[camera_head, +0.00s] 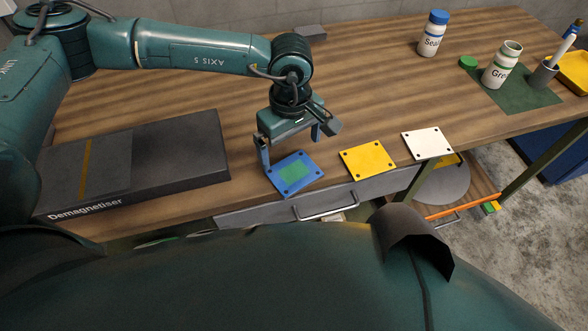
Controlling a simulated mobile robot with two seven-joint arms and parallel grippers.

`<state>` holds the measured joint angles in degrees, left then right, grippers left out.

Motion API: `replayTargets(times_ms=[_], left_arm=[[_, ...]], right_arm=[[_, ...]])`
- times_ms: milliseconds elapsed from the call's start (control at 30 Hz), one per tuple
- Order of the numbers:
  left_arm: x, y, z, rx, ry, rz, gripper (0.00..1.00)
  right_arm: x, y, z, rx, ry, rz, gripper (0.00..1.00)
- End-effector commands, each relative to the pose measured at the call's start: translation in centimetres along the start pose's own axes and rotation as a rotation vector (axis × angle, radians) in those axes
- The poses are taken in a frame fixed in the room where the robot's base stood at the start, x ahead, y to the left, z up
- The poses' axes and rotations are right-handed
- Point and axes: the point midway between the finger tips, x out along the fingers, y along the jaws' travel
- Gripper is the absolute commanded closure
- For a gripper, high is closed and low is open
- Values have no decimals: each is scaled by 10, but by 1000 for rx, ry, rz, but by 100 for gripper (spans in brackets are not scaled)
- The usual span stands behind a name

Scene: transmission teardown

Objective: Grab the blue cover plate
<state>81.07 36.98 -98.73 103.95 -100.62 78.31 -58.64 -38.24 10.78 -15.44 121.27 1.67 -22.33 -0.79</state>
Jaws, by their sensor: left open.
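The blue cover plate (309,182) is a flat square with holes at its corners and a green patch (293,172) in its middle. It lies on the wooden workbench near the front edge. My left gripper (289,148) points down over the plate's far part, its two fingers apart. One finger is at the plate's left side and the other is beyond its far right side. I cannot tell whether the fingers touch the plate. My right gripper is not in view.
A yellow plate (368,160) and a white plate (428,143) lie to the right. A dark Demagnetiser box (190,158) stands to the left. Bottles (432,38) (502,66), a green lid (468,62) and a cup (542,77) are at the back right. The bench middle is clear.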

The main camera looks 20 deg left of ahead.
Motion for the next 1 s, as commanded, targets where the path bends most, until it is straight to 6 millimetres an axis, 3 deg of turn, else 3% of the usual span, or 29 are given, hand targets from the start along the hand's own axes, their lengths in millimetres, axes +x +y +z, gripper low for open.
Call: replayTargets(times_ms=[267,600,867,1000], left_arm=[[23,0,2,0,-2,0,0],[67,1,7,-1,-2,0,0],[69,2,6,-1,-3,2,0],[69,2,6,-1,-3,2,11]], right_arm=[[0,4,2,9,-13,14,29],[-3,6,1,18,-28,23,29],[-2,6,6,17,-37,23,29],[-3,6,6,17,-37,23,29]])
